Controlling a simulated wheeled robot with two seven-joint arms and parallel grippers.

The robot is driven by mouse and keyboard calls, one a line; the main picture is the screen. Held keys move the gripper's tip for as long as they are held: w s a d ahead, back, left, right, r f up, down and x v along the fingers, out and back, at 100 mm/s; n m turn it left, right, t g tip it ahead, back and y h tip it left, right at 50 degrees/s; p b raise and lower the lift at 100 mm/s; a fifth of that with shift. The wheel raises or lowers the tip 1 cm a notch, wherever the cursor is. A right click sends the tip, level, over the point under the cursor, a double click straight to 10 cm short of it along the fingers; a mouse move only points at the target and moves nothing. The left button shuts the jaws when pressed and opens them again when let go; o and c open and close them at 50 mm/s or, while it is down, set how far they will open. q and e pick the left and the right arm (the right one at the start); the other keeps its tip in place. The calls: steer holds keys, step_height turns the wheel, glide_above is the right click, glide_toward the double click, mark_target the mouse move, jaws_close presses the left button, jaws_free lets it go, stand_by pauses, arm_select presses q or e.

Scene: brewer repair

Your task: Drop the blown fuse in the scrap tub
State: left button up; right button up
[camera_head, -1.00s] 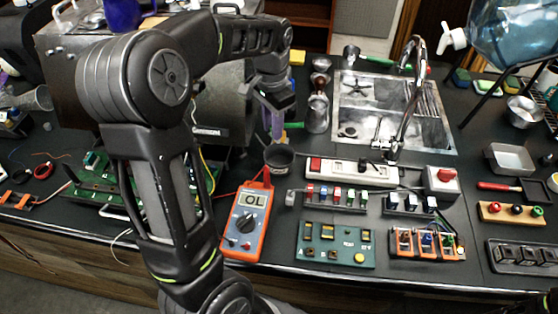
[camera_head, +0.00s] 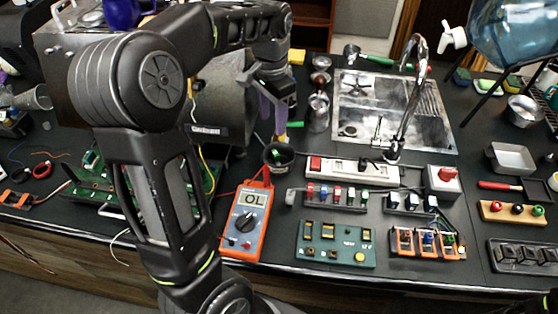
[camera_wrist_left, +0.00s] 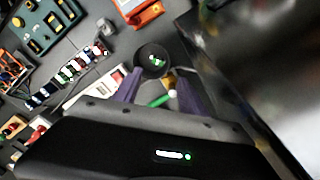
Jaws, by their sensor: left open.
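The scrap tub appears to be the small dark round cup (camera_head: 279,158) on the counter, left of the power strip. It also shows in the left wrist view (camera_wrist_left: 140,66). A small green and pale piece (camera_wrist_left: 157,60) lies inside it; it may be the blown fuse, but it is too small to be sure. My left gripper (camera_head: 273,115) hangs just behind and above the cup, with its purple fingers apart. In the left wrist view the open fingers (camera_wrist_left: 158,80) hold nothing visible, and the cup lies beyond their tips. My right gripper does not show.
An orange multimeter (camera_head: 247,221) stands in front of the cup. A white power strip (camera_head: 345,172) and a row of coloured fuses (camera_head: 336,195) lie to the right. A green board (camera_head: 335,246) is in front. The brewer's metal body (camera_head: 226,90) stands close left; the sink is behind right.

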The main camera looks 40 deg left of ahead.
arm_select(q)
steer(key=shift+r+b, duration=0.3)
steer(key=shift+r, duration=2.35)
